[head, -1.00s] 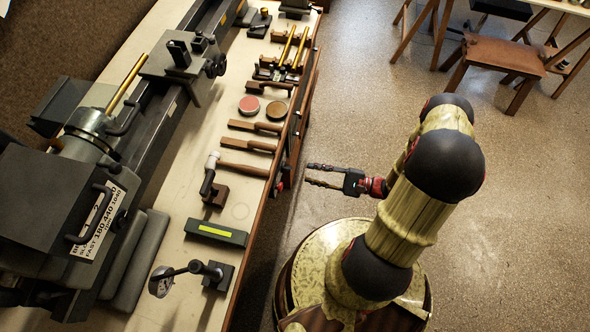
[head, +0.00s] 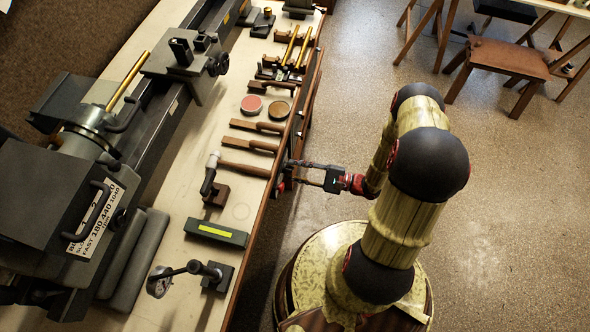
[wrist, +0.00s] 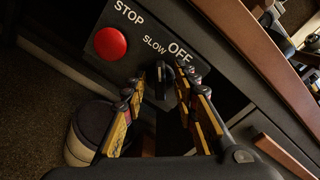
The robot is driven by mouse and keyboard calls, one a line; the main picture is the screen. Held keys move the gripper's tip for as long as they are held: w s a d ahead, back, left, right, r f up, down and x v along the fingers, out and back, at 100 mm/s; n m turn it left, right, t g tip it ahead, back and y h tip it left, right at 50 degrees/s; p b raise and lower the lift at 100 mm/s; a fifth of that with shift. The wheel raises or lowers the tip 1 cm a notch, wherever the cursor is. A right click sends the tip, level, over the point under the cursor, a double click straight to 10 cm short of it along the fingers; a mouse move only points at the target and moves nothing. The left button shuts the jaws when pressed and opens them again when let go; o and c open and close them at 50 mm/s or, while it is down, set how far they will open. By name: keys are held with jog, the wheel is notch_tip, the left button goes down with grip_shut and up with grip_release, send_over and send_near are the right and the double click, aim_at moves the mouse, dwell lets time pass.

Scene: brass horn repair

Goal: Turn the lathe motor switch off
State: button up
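The lathe motor switch (wrist: 160,82) is a dark knob on a black panel at the bench front, seen in the wrist view. The labels SLOW and OFF (wrist: 180,52) stand above it. A red STOP button (wrist: 110,43) is to its left. My gripper (wrist: 158,88) is open, with one finger on each side of the knob; I cannot tell whether they touch it. In the head view my gripper (head: 289,172) reaches the front edge of the bench, and the switch is hidden below the bench top. The lathe (head: 110,150) lies along the bench.
The bench top (head: 190,262) carries brushes, a hammer (head: 245,169), round tins (head: 252,105) and a dial gauge (head: 160,281). In the wrist view a round container (wrist: 90,130) stands below the panel. Open floor (head: 490,200) lies to the right.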

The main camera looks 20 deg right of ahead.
jog(key=shift+c, duration=1.2)
grip_shut()
jog(key=shift+m, duration=0.3)
jog(key=shift+w+d+m+p, duration=0.1)
jog(key=shift+m+p, duration=0.25)
jog(key=shift+m, duration=1.4)
jog(key=shift+w+m+p, duration=0.1)
jog(key=shift+m+p, duration=0.2)
jog(key=shift+m, duration=1.45)
jog(key=shift+o, duration=0.8)
grip_release()
